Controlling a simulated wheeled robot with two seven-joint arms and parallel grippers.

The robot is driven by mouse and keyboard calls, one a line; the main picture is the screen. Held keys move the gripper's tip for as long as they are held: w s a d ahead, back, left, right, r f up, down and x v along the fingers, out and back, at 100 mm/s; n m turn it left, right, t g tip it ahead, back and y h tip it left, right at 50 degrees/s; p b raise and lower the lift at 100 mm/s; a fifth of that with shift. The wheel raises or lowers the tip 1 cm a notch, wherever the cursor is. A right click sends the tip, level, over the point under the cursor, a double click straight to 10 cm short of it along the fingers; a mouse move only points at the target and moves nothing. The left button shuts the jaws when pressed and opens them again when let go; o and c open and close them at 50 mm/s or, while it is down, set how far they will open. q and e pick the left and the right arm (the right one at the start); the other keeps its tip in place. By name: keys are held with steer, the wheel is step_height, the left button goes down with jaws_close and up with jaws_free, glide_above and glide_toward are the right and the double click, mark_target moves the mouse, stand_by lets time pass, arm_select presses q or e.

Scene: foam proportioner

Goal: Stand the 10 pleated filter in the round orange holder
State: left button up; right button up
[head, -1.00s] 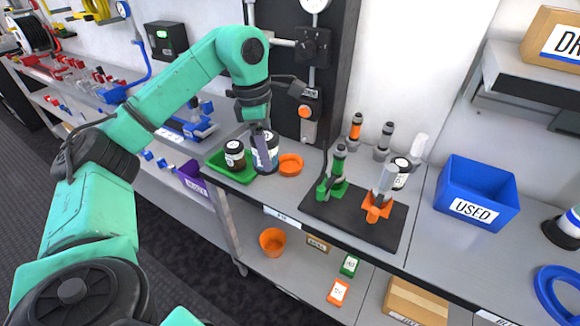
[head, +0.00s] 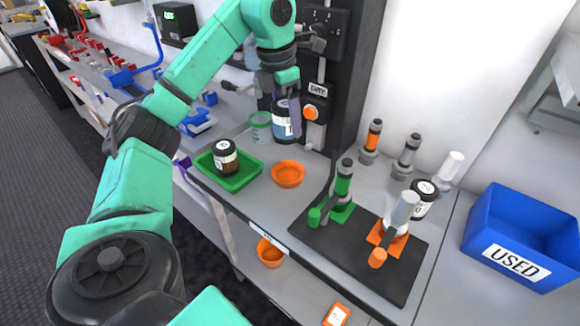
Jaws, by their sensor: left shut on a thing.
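My left gripper (head: 294,112) is shut on a dark filter (head: 281,128) with a white and blue label. The number on it is too small to read. It holds the filter roughly upright, and its base appears to be above the bench. The round orange holder (head: 288,175) is a shallow, empty cup on the grey bench, in front of and below the held filter and apart from it. A brown pleated filter (head: 225,158) with a black top and white label stands in the green tray (head: 243,181). My right gripper is not in view.
A pale green-and-white container (head: 261,127) stands just left of the held filter. A black mat (head: 345,258) with green and orange fixtures is to the right of the holder. A dark wall panel with an orange knob (head: 311,112) is close behind the gripper. A blue USED bin (head: 520,240) stands far right.

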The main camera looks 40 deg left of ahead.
mark_target(290, 137)
arm_select(q)
steer(key=f, duration=0.2)
steer(key=f+b, duration=0.1)
steer(key=f, duration=0.2)
steer(key=shift+w+f+b, duration=0.35)
steer(key=shift+f, duration=0.05)
step_height(290, 137, down, 7)
steer(key=shift+s, duration=0.1)
steer(key=shift+f, duration=0.35)
steer(key=o, duration=1.5)
steer(key=shift+r, duration=0.25)
steer(key=r, duration=0.4)
steer(key=s+r+p, duration=0.1)
steer(key=r, duration=0.3)
steer(key=r+p, duration=0.1)
steer(key=r, duration=0.3)
steer(key=shift+s+a, duration=0.3)
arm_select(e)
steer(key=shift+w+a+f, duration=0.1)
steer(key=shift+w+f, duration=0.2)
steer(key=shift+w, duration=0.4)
